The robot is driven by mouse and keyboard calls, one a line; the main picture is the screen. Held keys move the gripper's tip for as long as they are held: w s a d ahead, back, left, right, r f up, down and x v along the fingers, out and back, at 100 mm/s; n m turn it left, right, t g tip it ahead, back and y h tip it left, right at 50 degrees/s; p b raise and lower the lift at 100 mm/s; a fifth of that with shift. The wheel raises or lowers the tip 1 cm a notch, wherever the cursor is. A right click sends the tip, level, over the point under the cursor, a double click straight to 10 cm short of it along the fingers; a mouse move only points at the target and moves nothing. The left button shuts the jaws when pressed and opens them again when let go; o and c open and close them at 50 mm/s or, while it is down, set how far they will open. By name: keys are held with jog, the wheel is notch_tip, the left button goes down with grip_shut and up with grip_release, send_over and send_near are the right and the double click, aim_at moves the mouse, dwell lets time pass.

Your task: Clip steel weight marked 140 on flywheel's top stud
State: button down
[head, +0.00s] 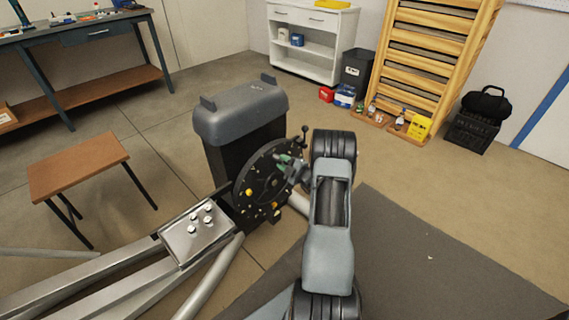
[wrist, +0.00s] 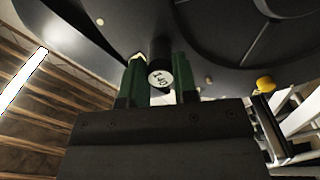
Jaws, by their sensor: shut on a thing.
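My gripper (wrist: 161,72) has green fingers shut on a dark cylindrical weight (wrist: 159,56). The weight's pale end label appears to read 140, turned over in the wrist view. The flywheel (head: 262,180) is a large dark upright disc with several yellow pieces around it. In the head view my gripper (head: 287,165) is at the flywheel's upper right face and covers part of it. The flywheel (wrist: 225,45) fills the top of the wrist view, close behind the weight. I cannot tell whether the weight touches the flywheel or a stud.
A grey-topped housing (head: 240,110) stands behind the flywheel. Several pale-topped pieces (head: 203,215) sit on a metal plate (head: 180,240) on the frame at left. A yellow piece (wrist: 265,84) is right of my gripper.

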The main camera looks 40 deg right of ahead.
jog(key=shift+w, duration=0.1)
jog(key=c, duration=0.8)
grip_release()
jog(key=s+d+p, duration=0.2)
jog(key=s, duration=1.1)
jog(key=shift+s+d+p, duration=0.2)
jog(key=shift+s+p, duration=0.1)
jog(key=shift+p, duration=0.05)
